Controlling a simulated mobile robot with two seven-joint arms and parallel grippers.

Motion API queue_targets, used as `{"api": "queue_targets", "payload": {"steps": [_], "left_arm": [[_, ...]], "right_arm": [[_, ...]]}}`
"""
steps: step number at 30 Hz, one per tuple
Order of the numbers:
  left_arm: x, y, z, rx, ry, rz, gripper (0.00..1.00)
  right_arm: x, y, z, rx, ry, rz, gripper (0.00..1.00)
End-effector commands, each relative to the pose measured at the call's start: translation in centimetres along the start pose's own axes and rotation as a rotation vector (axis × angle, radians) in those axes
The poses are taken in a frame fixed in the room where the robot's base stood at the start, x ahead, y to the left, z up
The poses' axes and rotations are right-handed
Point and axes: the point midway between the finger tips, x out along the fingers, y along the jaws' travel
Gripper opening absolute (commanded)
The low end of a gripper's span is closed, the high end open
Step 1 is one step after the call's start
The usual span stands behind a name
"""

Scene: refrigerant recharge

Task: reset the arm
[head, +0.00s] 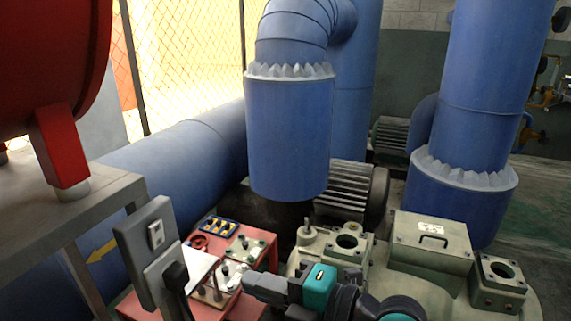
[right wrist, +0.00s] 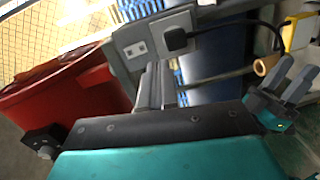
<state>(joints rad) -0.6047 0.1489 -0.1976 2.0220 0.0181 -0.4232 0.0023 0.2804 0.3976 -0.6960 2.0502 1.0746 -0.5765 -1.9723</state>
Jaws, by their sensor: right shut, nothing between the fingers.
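My right gripper (head: 250,284) is low in the middle of the head view, pointing left, close to the red bench in that picture. In the right wrist view its dark fingers (right wrist: 160,84) lie together with nothing between them. They point towards a grey socket box with a black plug. At the right edge of the right wrist view is a teal gripper with two grey fingers (right wrist: 290,84), which looks like my left one. Its fingers stand apart with nothing visible between them. My left gripper does not show in the head view.
A grey socket box (head: 149,228) with a black plug (head: 177,279) stands left of my right gripper. A red bench (head: 245,304) carries valves and small parts. Beige pump machinery (head: 430,240) is at the right. Large blue pipes (head: 288,135) stand behind. A red tank (head: 50,60) is upper left.

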Motion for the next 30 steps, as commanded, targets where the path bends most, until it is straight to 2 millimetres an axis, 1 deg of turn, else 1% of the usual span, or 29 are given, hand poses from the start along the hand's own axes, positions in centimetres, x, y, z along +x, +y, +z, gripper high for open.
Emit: {"api": "queue_targets", "payload": {"steps": [1,5,8,11,12,14,15,17,18,22,24,27,30], "left_arm": [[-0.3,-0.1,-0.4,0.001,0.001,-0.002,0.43],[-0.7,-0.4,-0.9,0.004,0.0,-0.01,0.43],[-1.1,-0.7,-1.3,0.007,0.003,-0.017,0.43],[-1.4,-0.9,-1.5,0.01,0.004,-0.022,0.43],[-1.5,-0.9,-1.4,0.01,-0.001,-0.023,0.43],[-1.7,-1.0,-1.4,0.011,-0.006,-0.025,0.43],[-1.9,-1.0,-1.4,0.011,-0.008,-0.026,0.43],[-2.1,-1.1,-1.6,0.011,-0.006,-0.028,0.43],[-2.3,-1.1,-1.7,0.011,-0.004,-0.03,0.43],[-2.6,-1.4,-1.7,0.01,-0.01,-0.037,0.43],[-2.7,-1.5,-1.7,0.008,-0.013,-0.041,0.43],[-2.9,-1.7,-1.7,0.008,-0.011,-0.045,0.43],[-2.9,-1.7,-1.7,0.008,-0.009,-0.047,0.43]], "right_arm": [[-0.3,-0.5,0.5,0.081,-0.039,-0.001,0.0],[-1.7,-3.0,2.7,0.363,-0.189,0.012,0.0],[-3.5,-5.7,4.3,0.597,-0.32,0.036,0.0],[-5.8,-8.6,5.4,0.818,-0.453,0.073,0.0],[-6.8,-9.9,5.7,0.904,-0.506,0.091,0.0],[-8.6,-11.8,6.0,1.028,-0.588,0.121,0.0],[-9.8,-13.2,6.1,1.107,-0.643,0.144,0.0],[-11.8,-15.2,6.0,1.223,-0.725,0.182,0.0],[-13.2,-16.5,5.8,1.291,-0.779,0.208,0.0],[-17.3,-20.1,4.7,1.474,-0.93,0.293,0.0],[-19.1,-21.5,4.0,1.541,-0.992,0.332,0.0],[-20.9,-22.8,3.4,1.601,-1.05,0.373,0.0],[-21.8,-23.4,3.0,1.629,-1.076,0.396,0.0]]}}
